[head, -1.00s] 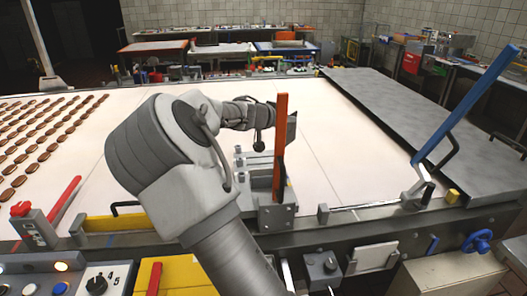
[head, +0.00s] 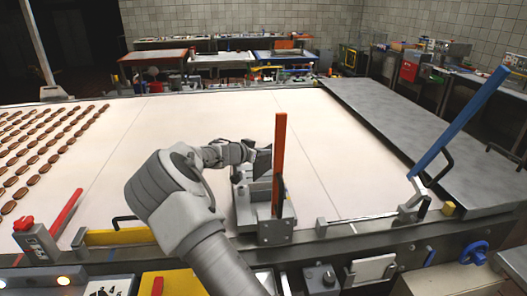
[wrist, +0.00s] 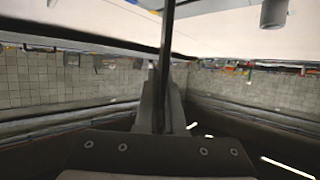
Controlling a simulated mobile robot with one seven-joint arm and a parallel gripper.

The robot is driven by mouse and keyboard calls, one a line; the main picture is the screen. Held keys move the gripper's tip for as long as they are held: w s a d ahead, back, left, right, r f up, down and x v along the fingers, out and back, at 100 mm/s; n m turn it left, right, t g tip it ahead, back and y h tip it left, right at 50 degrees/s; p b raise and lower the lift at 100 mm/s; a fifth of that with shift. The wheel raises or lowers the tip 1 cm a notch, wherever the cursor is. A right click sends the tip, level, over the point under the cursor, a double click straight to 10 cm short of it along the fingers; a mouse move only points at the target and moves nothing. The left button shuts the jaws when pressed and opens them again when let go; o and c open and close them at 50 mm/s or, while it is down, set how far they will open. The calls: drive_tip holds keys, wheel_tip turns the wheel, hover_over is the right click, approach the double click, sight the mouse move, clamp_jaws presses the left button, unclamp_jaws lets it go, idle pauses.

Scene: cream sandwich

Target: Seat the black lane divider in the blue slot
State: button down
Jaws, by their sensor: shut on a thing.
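My gripper (wrist: 165,85) is shut on a thin dark upright strip, which looks like the black lane divider (wrist: 168,40), in the wrist view. In the head view my arm reaches over the pale belt, and a dark plate-like shape (head: 262,163) at its end sits just left of the orange upright lever. I cannot tell there whether this is the divider or part of my gripper. I cannot make out a blue slot. A long blue lever (head: 462,122) leans on its mount at the right belt edge.
The orange lever (head: 279,160) stands on a grey metal block (head: 276,231) at the front rail, close to my gripper. Rows of brown biscuits (head: 40,160) lie at the left of the belt (head: 330,150). A grey plate (head: 400,125) lies along the right. The belt's middle is clear.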

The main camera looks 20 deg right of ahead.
drive_tip(key=shift+f+b, duration=0.4)
drive_tip(key=shift+b, duration=0.5)
drive_tip(key=c, duration=1)
unclamp_jaws()
drive_tip(key=shift+r+p, duration=0.65)
drive_tip(key=shift+p, duration=0.45)
drive_tip(key=b+v, duration=0.2)
drive_tip(key=v, duration=1)
drive_tip(key=shift+f, duration=0.25)
